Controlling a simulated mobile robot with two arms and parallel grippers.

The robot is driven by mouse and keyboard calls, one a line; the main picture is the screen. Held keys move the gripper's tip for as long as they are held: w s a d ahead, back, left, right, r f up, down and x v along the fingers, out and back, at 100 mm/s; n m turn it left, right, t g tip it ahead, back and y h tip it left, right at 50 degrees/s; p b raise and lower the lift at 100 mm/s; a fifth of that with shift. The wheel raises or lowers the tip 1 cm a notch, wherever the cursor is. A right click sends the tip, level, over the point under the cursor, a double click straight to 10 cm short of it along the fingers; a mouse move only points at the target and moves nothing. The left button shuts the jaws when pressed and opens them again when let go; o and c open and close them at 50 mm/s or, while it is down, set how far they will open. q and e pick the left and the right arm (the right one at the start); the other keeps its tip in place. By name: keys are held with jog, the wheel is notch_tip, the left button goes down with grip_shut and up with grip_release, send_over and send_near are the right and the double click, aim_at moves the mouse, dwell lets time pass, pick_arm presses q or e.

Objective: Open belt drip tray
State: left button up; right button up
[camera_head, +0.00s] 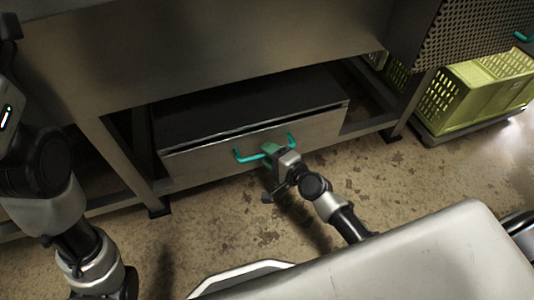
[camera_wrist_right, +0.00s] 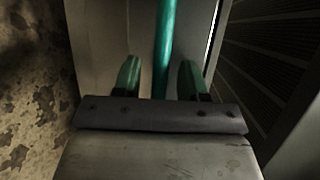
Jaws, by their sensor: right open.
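The belt drip tray (camera_head: 200,161) is a metal drawer low under the steel frame, with a thin dark gap along its top edge. Its teal handle (camera_head: 243,158) spans the front panel. My right gripper (camera_head: 270,149) is at the middle of the handle. In the right wrist view the handle bar (camera_wrist_right: 165,50) runs between the two green fingers of my right gripper (camera_wrist_right: 158,78), with space on both sides. That gripper is open. My left arm is at the left of the head view, and its gripper does not show.
Legs of the steel frame (camera_head: 130,165) stand on both sides of the tray. Yellow-green crates (camera_head: 470,95) sit on a low dark base at the right. The stained floor (camera_head: 380,170) in front of the tray is open.

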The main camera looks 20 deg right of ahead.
jog(key=shift+w+a+f, duration=0.15)
jog(key=shift+w+a, duration=0.1)
jog(key=shift+w, duration=0.25)
grip_shut()
jog(key=shift+s, duration=0.1)
